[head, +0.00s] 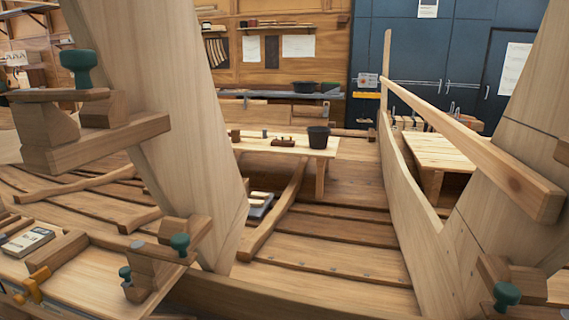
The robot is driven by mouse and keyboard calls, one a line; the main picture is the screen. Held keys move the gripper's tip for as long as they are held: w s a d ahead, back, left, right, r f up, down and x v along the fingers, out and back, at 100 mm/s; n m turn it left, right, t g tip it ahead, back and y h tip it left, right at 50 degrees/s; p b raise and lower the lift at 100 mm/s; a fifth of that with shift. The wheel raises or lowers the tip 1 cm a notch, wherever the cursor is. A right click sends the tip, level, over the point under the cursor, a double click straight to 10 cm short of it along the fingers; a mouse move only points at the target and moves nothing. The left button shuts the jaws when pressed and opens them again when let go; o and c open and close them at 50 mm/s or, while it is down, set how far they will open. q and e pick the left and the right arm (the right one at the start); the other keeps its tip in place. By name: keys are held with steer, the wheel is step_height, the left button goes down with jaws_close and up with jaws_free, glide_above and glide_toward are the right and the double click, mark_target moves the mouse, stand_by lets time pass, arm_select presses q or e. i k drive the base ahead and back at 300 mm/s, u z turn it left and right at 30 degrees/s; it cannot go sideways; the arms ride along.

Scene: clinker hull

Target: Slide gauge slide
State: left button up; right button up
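Neither of my grippers shows in the head view. No part is clearly marked as the gauge or its slide, and I cannot tell which piece it is. A wooden block fitting with a dark green knob (81,68) is at the upper left, against a broad pale plank (165,110). A second wooden fitting with green knobs (180,243) is at the lower left on a bench-like surface. A third fitting with a green knob (507,296) is at the lower right. A long squared wooden bar (470,150) slopes down to the right.
The hull's ribbed planking (330,262) fills the middle. A pale table (290,146) carries a dark bucket (318,137). Another slatted table (436,152) stands behind the hull side (410,190). A booklet (27,242) and a yellow clamp-like piece (33,287) lie at lower left.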

mark_target(31, 283)
steer(key=z, duration=1.45)
steer(key=k, duration=1.35)
steer(key=u, duration=2.5)
